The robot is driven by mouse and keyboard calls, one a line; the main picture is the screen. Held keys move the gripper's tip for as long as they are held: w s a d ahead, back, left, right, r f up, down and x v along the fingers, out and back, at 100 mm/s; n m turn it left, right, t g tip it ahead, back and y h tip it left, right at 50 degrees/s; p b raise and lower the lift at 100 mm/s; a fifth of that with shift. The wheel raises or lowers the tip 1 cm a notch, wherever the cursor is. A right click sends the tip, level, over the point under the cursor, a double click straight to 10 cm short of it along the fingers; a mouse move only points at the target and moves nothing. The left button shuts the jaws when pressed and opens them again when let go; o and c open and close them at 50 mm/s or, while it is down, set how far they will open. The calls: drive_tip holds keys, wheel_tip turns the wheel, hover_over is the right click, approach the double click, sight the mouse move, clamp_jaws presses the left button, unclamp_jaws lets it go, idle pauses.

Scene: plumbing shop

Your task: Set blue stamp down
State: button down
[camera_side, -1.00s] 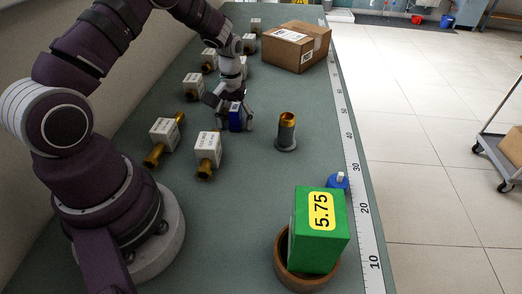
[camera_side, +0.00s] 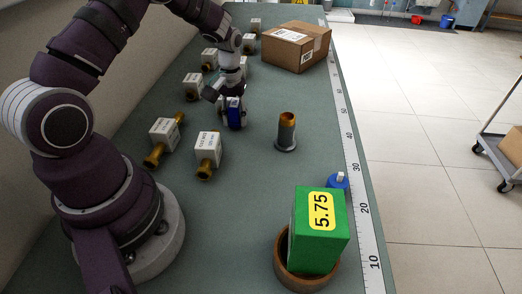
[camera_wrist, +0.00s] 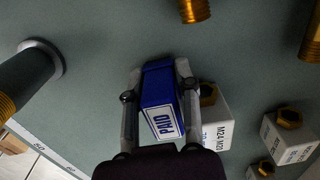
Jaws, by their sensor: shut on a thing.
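The blue stamp (camera_side: 234,113) is a blue block with a white label, which reads "PAID" in the wrist view (camera_wrist: 158,95). My gripper (camera_side: 233,118) is shut on it, with one finger on each side. The wrist view also shows my gripper (camera_wrist: 159,88) with the stamp between its fingers. The stamp is low over the green bench (camera_side: 250,190); I cannot tell whether its underside touches the bench.
A grey cylinder with a brass top (camera_side: 286,132) stands to the right. White boxes with brass fittings (camera_side: 207,152) stand left and behind. A cardboard box (camera_side: 296,46) is at the back. A green box (camera_side: 318,230) sits in a brown ring (camera_side: 303,283) in front.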

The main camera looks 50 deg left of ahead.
drive_tip(key=r, duration=0.5)
drive_tip(key=d+r, duration=0.1)
drive_tip(key=r, duration=0.2)
drive_tip(key=shift+w+r, duration=0.1)
drive_tip(key=shift+r, duration=0.25)
drive_tip(key=d+n, duration=0.2)
drive_tip(key=d, duration=0.8)
drive_tip(key=n, duration=0.7)
approach(213, 284)
wheel_tip(213, 284, down, 7)
drive_tip(key=shift+f, duration=0.1)
drive_tip(key=shift+f, duration=0.1)
drive_tip(key=c, duration=0.8)
unclamp_jaws()
